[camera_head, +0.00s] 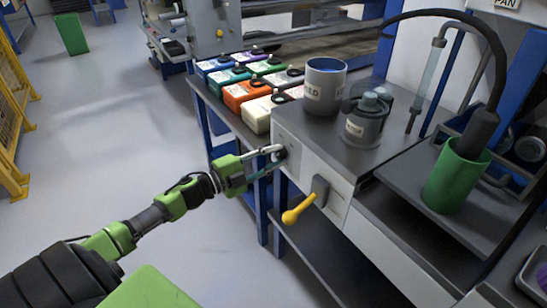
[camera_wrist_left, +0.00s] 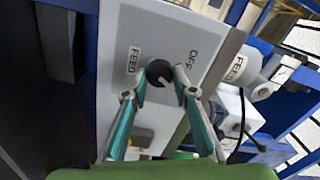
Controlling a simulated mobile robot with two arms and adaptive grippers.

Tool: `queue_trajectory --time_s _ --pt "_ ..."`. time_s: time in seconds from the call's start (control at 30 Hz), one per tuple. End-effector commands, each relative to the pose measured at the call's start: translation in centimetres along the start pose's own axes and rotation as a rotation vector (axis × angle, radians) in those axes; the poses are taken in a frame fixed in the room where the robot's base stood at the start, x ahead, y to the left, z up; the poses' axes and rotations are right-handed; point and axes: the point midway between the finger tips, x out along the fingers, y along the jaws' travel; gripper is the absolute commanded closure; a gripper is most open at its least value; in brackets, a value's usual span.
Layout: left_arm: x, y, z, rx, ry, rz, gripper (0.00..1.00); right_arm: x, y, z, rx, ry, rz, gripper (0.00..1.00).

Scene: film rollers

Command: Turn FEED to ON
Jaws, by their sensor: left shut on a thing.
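The FEED knob (camera_wrist_left: 159,73) is a small dark round dial on the light grey front panel (camera_wrist_left: 179,38) of the bench unit. In the left wrist view a FEED label sits to its left and OFF to its upper right. A pale mark shows on the knob, but its setting is hard to read. My left gripper (camera_wrist_left: 160,80) has its two fingers closed around the knob, one on each side. In the head view the left gripper (camera_head: 279,156) meets the panel (camera_head: 312,170) there and largely hides the knob. My right gripper is not in view.
A yellow-handled lever (camera_head: 300,210) projects from the panel just right of my gripper. A grey pot (camera_head: 325,88), a lidded grey container (camera_head: 364,128) and a green cup (camera_head: 456,180) stand above. Several coloured boxes (camera_head: 247,92) line the left bench.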

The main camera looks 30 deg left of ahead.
Motion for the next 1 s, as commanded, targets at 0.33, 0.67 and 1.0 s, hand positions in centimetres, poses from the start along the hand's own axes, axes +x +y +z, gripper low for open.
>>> queue_trajectory --time_s 0.33,0.67,1.0 --pt "0.0 0.1 0.0 0.0 0.0 0.002 0.58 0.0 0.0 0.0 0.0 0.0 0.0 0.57" --pt "-0.7 0.1 0.0 -0.001 -0.001 0.002 0.58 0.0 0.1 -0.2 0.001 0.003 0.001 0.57" --pt "-5.6 0.3 0.0 -0.002 -0.002 0.005 0.58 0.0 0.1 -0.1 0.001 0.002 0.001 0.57"
